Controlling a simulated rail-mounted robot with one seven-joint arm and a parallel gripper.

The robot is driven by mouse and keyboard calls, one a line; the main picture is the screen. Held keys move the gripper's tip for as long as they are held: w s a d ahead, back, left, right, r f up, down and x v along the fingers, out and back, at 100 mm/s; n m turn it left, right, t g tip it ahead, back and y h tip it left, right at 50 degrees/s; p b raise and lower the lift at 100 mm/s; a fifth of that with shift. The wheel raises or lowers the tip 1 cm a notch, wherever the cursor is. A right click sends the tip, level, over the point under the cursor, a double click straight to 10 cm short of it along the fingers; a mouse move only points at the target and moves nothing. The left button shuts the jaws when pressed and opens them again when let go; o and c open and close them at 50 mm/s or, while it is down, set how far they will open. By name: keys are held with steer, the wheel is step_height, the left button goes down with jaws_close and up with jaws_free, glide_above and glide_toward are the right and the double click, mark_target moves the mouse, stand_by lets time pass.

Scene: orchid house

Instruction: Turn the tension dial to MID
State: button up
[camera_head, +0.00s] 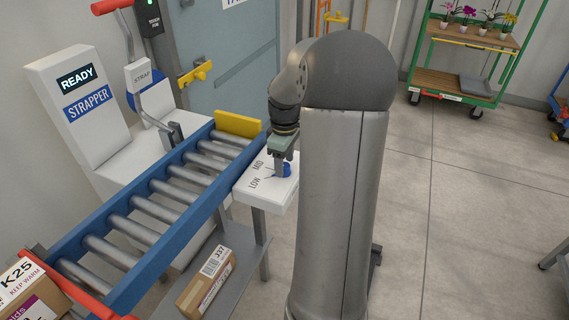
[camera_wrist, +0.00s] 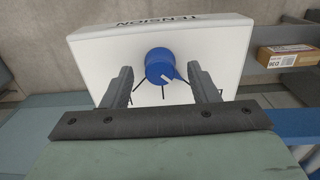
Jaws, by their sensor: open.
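The tension dial is a round blue knob (camera_wrist: 159,65) on a white box (camera_wrist: 215,50) lettered TENSION. In the head view the knob (camera_head: 286,170) is partly hidden by my gripper, and the words LOW and MID show left of it. My gripper (camera_wrist: 160,74) is open, pointing down at the box, with one finger on each side of the knob and gaps between. It also shows in the head view (camera_head: 281,165).
A roller conveyor (camera_head: 165,210) with blue rails runs left of the dial box, with a yellow end stop (camera_head: 238,123). The white strapper (camera_head: 85,95) reads READY. A carton (camera_head: 207,283) lies on the lower shelf. Open floor lies to the right.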

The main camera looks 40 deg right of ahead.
steer(key=shift+f, duration=0.55)
steer(key=c, duration=1)
steer(key=shift+o, duration=0.2)
steer(key=m, duration=0.4)
steer(key=shift+r, duration=0.1)
steer(key=shift+m, duration=2.4)
